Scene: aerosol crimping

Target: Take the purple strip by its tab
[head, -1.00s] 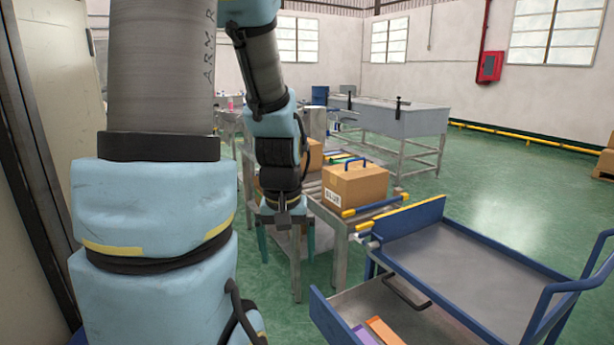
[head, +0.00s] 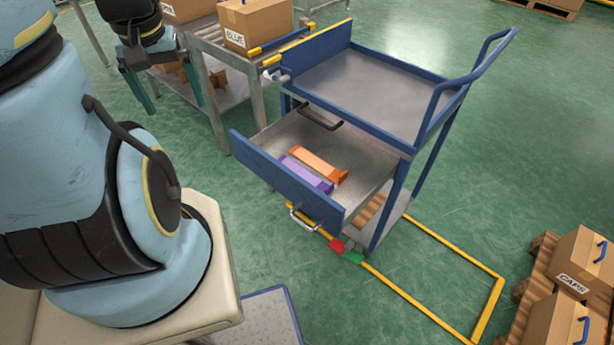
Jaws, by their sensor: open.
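The purple strip (head: 306,174) lies in the open drawer (head: 375,168) of the blue cart, close behind the drawer's front panel. A small raised end, perhaps its tab, shows at its right end. An orange strip (head: 318,162) lies beside it, farther from the front panel. My gripper (head: 176,107) hangs at the upper left with its two teal fingers spread, open and empty. It is well to the left of the drawer and apart from the strip.
The cart's upper tray (head: 370,90) is empty and partly overhangs the drawer. A roller table with cardboard boxes (head: 256,22) stands behind my gripper. Boxes on a pallet (head: 580,262) stand at the lower right.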

